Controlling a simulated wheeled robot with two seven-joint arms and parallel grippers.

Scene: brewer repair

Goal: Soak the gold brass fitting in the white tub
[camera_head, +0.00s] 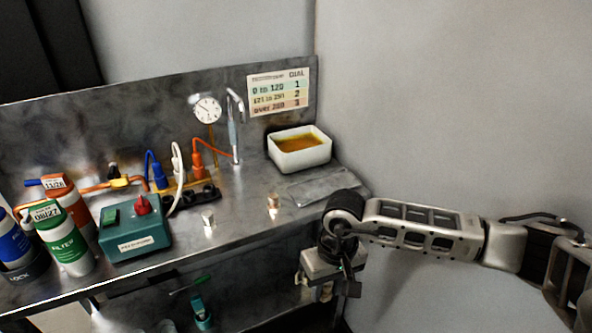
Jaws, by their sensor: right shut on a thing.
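The white tub (299,160) stands at the right end of the metal bench, with amber liquid in it. My right gripper (328,290) points down in front of the bench's right front edge, below and apart from the tub. It is shut on a small, pale brass-toned piece, which looks like the gold brass fitting (326,292); the fingers hide much of it. A copper-coloured fitting (273,204) and a silver fitting (208,219) stand upright on the bench. My left gripper is not in view.
A grey flat mat (318,186) lies in front of the tub. A green box with a red knob (135,228), filter canisters (64,238), plugged cables, a gauge (206,109) and a steel tap (234,130) stand to the left. A lower shelf is under the bench.

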